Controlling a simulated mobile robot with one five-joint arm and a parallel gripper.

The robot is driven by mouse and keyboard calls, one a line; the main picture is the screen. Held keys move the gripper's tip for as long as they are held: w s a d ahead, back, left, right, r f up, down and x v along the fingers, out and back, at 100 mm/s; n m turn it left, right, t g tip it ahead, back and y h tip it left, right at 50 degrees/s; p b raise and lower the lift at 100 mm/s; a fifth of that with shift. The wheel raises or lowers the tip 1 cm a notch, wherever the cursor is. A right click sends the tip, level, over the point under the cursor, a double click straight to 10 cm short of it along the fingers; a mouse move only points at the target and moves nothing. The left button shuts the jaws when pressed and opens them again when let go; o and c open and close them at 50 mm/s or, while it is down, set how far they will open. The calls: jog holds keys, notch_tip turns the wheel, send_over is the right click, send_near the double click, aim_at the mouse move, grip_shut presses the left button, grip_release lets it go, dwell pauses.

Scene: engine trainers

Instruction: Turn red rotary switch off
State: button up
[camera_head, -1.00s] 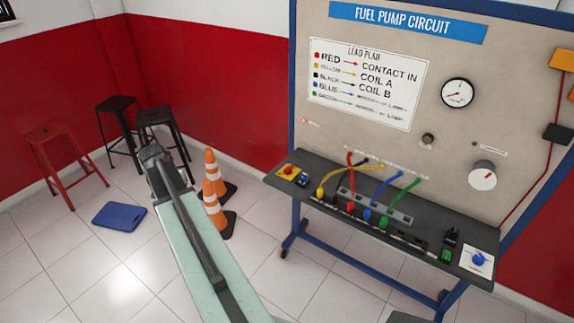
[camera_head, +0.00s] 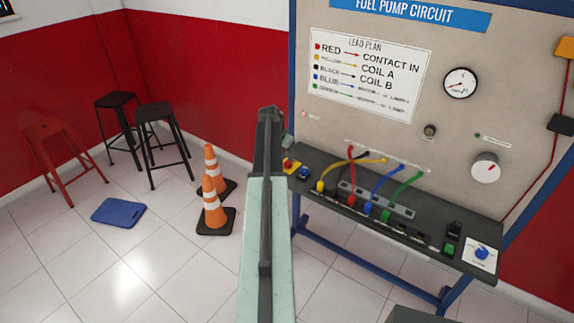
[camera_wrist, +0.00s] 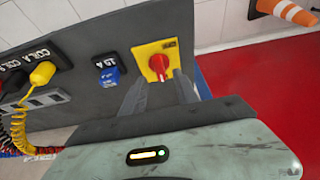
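The red rotary switch (camera_wrist: 158,63) sits on a yellow plate (camera_wrist: 171,47) at the end of the dark bench shelf. Its red handle points roughly up and down in the wrist view. In the head view the red switch (camera_head: 288,163) is at the shelf's left end, just right of my arm. My gripper (camera_wrist: 159,76) shows in the wrist view as two grey fingers, spread apart, one on each side of the switch's lower part. Nothing is held between them. I cannot tell whether a finger touches the switch. In the head view my fingers are hidden.
A blue 10 A part (camera_wrist: 108,69) sits just left of the switch. Yellow (camera_head: 321,185), red, blue and green leads arch over the shelf (camera_head: 325,166). The upright panel (camera_head: 400,135) stands behind.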

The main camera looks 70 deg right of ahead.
aim_at(287, 161)
jog(key=b+x, duration=0.2)
jog(key=x, duration=0.2)
jog(key=shift+f, duration=0.1)
grip_shut()
